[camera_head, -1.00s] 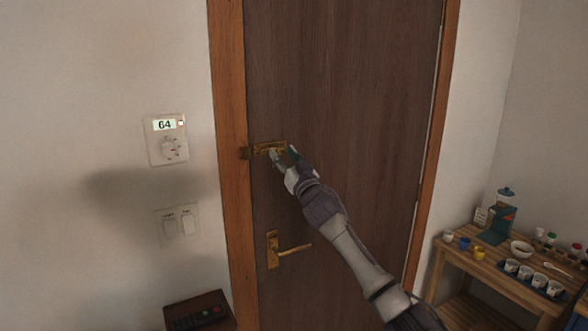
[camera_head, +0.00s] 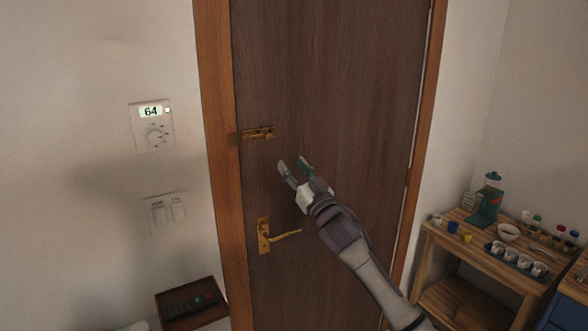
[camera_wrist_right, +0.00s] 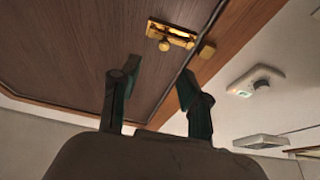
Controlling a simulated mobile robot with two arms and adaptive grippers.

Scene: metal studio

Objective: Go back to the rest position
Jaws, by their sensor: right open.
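My right gripper (camera_head: 294,168) is open and empty in front of the brown wooden door (camera_head: 330,90). It is apart from the brass slide bolt (camera_head: 258,133), which sits up and to its left at the door's left edge. In the right wrist view, the two fingers (camera_wrist_right: 155,92) stand apart with nothing between them, and the bolt (camera_wrist_right: 172,36) shows beyond them with its knob. The brass lever handle (camera_head: 277,235) is below the gripper, and the door looks closed. My left gripper is in no view.
A thermostat (camera_head: 152,127) reading 64 and a switch plate (camera_head: 166,211) are on the left wall. A tray with a dark remote (camera_head: 190,302) is at the lower left. A wooden table (camera_head: 465,240) with cups, a bowl and a blender stands at the right.

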